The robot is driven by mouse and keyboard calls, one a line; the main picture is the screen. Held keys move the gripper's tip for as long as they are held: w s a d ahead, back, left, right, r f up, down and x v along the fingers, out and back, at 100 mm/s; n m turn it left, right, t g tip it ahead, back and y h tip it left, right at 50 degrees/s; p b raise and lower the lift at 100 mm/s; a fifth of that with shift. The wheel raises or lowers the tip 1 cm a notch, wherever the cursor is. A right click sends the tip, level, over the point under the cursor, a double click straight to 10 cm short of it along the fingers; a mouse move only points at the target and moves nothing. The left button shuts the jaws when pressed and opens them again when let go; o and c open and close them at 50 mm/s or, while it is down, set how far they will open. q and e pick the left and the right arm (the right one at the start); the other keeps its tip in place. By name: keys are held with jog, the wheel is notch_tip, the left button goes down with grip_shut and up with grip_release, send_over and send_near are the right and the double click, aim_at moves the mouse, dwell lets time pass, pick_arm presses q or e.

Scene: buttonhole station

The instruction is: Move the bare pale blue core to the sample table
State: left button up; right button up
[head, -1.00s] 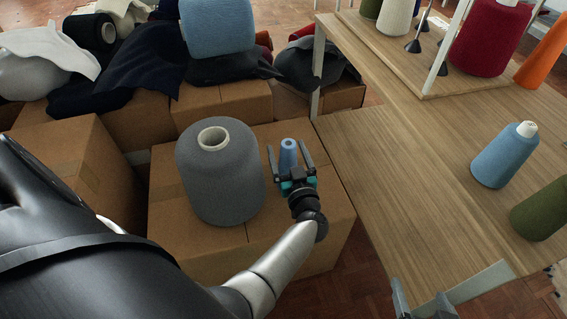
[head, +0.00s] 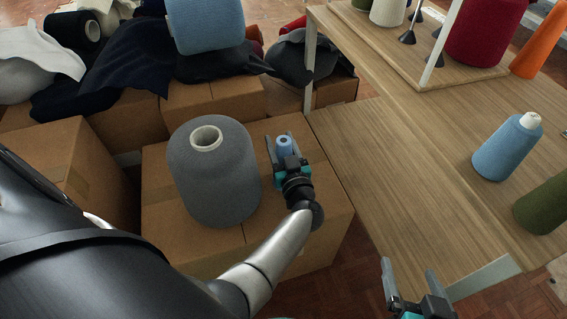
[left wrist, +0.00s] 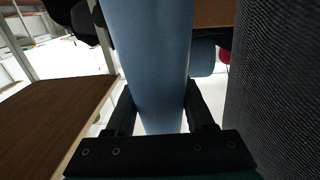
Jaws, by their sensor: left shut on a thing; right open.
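The bare pale blue core (head: 285,146) stands on a cardboard box, beside a large grey cone of yarn. My left gripper (head: 284,150) is shut on the core, with a finger on each side of it. In the left wrist view the core (left wrist: 158,60) fills the space between the fingers (left wrist: 158,112); whether its base touches the box is hidden. The wooden sample table (head: 400,170) is to the right of the box. My right gripper (head: 410,285) is open and empty near the table's front edge.
The grey cone (head: 212,180) stands close to the left of my left gripper. A light blue cone (head: 505,148) and an olive cone (head: 545,205) are on the table's right part. The table's near left part is clear. A metal leg (head: 310,65) rises behind the box.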

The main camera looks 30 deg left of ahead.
pick_arm(q)
grip_shut()
dwell(0.3)
dwell(0.3)
jog(key=shift+r, duration=0.15)
